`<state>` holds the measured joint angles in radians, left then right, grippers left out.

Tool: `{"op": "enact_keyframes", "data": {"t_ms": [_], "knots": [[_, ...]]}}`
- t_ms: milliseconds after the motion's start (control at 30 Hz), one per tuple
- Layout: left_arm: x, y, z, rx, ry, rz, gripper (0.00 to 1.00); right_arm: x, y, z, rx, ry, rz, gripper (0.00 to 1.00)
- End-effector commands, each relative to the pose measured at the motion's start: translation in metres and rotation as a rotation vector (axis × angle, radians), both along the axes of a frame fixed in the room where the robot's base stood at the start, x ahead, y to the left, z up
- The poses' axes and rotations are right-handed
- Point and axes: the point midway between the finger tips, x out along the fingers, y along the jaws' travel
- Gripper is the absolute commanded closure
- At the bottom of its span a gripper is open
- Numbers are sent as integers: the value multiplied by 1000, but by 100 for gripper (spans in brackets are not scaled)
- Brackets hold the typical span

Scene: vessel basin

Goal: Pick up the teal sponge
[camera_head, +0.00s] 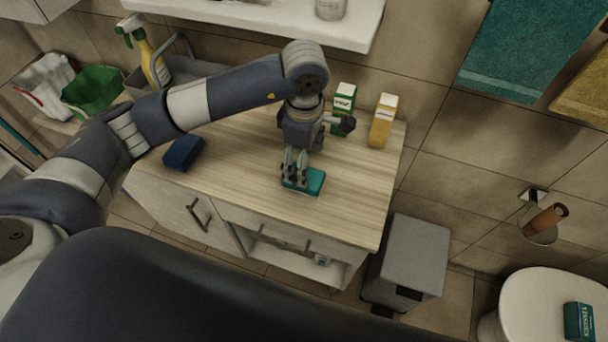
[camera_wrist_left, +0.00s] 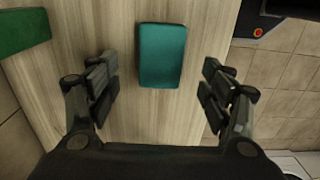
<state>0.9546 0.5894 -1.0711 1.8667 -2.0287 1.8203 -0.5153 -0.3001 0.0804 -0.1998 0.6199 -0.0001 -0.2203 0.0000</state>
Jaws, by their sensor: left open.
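The teal sponge (camera_head: 313,182) lies flat on the wooden top of the cabinet. My left gripper (camera_head: 295,178) comes down from above, its fingers at the sponge's left part in the head view and hiding some of it. In the left wrist view the teal sponge (camera_wrist_left: 162,55) lies ahead of the gap between the open fingers (camera_wrist_left: 158,88), roughly centred, with bare wood on both sides. The fingers hold nothing. Whether the fingertips touch the counter cannot be told. My right gripper is not in view.
A blue sponge (camera_head: 183,152) lies on the counter (camera_head: 345,212) to the left. A green-and-white carton (camera_head: 343,104) and a yellow carton (camera_head: 382,121) stand at the back right. A spray bottle (camera_head: 148,55) stands at the back left. A grey bin (camera_head: 412,256) stands right of the cabinet.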

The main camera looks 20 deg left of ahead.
Motion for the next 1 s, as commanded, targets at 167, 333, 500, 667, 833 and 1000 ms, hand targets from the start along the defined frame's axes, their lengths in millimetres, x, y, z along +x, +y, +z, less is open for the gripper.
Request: {"op": "enact_keyframes", "data": {"t_ms": [167,333,500,667,833,1000], "knots": [[-1,-1,-14,-1,1,-1,27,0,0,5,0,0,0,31],[-3,0,-32,-1,7,1,27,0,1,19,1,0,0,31],[-3,0,-57,-2,4,1,27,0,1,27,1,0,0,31],[-2,0,-66,-2,-1,-2,27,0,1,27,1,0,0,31],[-2,0,-66,-3,-1,-2,27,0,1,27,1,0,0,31],[-2,0,-66,-3,-1,-1,61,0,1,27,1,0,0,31]]}}
